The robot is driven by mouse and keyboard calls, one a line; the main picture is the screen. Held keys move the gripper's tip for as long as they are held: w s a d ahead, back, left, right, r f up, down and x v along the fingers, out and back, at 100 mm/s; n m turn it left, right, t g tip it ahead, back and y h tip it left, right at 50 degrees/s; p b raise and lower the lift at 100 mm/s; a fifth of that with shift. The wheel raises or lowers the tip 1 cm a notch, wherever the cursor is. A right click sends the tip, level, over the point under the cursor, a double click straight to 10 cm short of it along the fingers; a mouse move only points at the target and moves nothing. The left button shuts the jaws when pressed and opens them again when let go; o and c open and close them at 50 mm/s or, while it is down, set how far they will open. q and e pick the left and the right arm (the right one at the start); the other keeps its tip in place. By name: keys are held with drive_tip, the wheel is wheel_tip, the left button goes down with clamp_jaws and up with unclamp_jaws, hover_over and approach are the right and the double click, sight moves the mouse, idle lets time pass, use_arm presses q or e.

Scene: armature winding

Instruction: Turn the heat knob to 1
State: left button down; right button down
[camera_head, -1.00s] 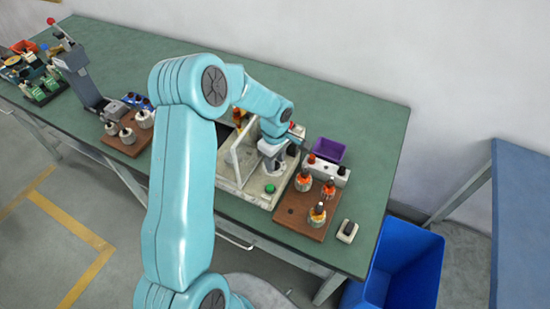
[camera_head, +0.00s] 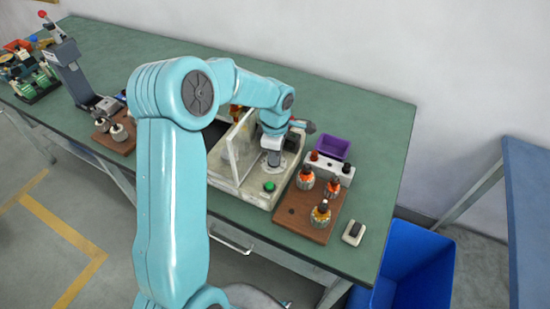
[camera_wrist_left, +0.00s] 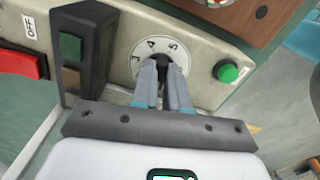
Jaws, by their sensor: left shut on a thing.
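The heat knob is a small dark knob (camera_wrist_left: 172,62) at the centre of a white round dial (camera_wrist_left: 143,54) on the machine's pale front panel. The dial's marks 3, 4 and 5 show above the fingers; its lower part is hidden, so I cannot read the setting. My left gripper (camera_wrist_left: 164,72) is shut on the knob, with a grey finger on either side. In the head view, my left gripper (camera_head: 272,158) reaches down at the pale machine (camera_head: 254,194), where the knob is hidden. My right gripper is in neither view.
A green button (camera_wrist_left: 228,73) sits right of the dial; a dark switch housing (camera_wrist_left: 88,50) and a red switch are left of it. A clear shield (camera_head: 236,150) stands left of the gripper.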

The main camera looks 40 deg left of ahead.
use_arm(q)
drive_tip(key=c, duration=1.1)
unclamp_jaws()
drive_tip(key=shift+c, duration=0.2)
wheel_tip(320, 180, up, 16)
drive_tip(key=shift+r, duration=0.25)
drive_tip(key=shift+f, duration=0.1)
